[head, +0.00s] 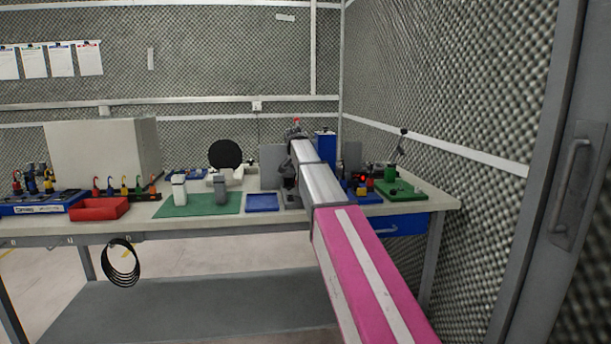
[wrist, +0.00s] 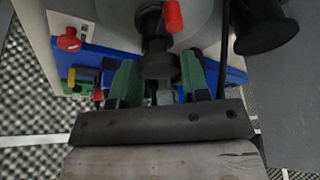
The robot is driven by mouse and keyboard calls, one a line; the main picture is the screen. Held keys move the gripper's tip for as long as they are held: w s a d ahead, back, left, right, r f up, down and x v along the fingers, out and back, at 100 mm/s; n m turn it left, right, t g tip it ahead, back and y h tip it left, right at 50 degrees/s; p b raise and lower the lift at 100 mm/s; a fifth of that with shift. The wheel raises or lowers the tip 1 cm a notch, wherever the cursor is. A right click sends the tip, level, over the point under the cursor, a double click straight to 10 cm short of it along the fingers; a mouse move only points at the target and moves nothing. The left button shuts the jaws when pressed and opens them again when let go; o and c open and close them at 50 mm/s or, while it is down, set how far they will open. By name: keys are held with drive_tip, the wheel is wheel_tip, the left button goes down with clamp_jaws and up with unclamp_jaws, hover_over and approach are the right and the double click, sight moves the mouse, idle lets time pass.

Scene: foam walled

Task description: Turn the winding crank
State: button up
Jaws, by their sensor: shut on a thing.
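The winding crank (wrist: 155,28) shows in the wrist view as a dark part with a black round grip, in front of a grey disc-like body. My gripper (wrist: 160,74) has green fingers on either side of the black grip and is shut on it. The exact contact is partly hidden by the gripper body. In the head view my arm reaches over the bench, and it hides most of the crank and the gripper.
A red knob (wrist: 173,15) and a black knob (wrist: 264,27) are close to the gripper. On the bench (head: 150,236) stand a red bin (head: 99,209), a green mat (head: 199,210) and a blue tray (head: 262,203). A mesh wall (head: 440,90) stands at the right.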

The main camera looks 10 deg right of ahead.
drive_tip(key=shift+w+a+m+g+h, duration=0.1)
drive_tip(key=shift+m+g+h, duration=0.25)
drive_tip(key=shift+m, duration=0.75)
drive_tip(key=shift+m+g, duration=0.25)
drive_tip(key=shift+m, duration=0.45)
drive_tip(key=o, duration=0.9)
drive_tip(key=v, duration=1)
drive_tip(key=shift+r, duration=0.4)
drive_tip(key=shift+a, duration=0.1)
